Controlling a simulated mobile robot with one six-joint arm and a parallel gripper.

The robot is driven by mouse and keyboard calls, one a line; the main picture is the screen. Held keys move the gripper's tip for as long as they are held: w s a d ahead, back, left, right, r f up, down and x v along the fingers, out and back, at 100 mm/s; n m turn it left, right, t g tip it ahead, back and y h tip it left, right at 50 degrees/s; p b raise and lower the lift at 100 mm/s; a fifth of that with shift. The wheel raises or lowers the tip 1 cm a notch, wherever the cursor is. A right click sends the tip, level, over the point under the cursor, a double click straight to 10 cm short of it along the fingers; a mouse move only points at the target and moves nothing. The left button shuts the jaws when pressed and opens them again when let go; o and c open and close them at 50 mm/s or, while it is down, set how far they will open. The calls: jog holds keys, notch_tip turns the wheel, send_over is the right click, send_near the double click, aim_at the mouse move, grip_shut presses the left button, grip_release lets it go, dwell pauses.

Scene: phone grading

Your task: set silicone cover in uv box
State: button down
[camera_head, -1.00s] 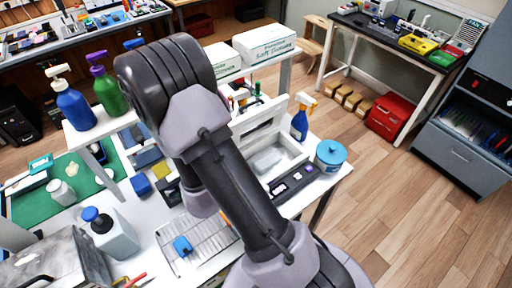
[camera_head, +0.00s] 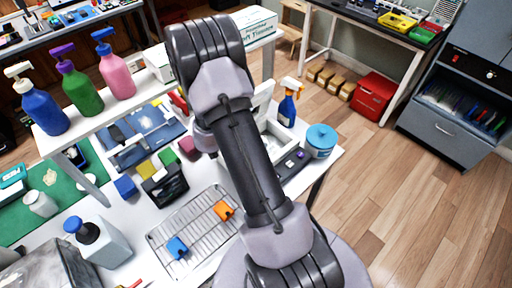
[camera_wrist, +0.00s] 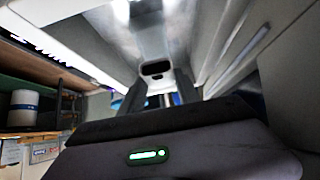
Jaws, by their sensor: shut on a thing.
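The white UV box (camera_head: 285,145) stands at the right end of the bench with its lid (camera_head: 262,98) raised. My arm hides part of it. Pale grey walls surround my gripper (camera_wrist: 160,92) in the wrist view; I cannot tell whether they are the box's. The gripper is shut on a pale piece with a dark oblong slot (camera_wrist: 157,69), apparently a silicone cover. My arm hides the gripper and this piece in the head view. A blue cover (camera_head: 177,247) and an orange cover (camera_head: 223,210) lie on the wire rack (camera_head: 195,232).
A blue-lidded tub (camera_head: 320,142) and a spray bottle (camera_head: 288,105) stand beside the box. A black device (camera_head: 165,186) and small coloured blocks lie left of my arm. A shelf with pump bottles (camera_head: 78,85) rises behind.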

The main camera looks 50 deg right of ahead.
notch_tip(320, 180, down, 3)
jog(key=shift+r+b, duration=0.1)
jog(key=shift+b, duration=0.45)
jog(key=shift+r, duration=0.15)
jog(key=c, duration=0.9)
grip_release()
jog(key=shift+o, duration=0.2)
jog(key=shift+a+r+p, duration=0.2)
jog(key=shift+r+p, duration=0.05)
jog(key=shift+p, duration=0.1)
jog(key=w+a+r+p, duration=0.1)
jog(key=a+r+p, duration=0.2)
jog(key=a, duration=1.2)
jog(key=shift+w+p, duration=0.35)
jog(key=shift+p, duration=0.5)
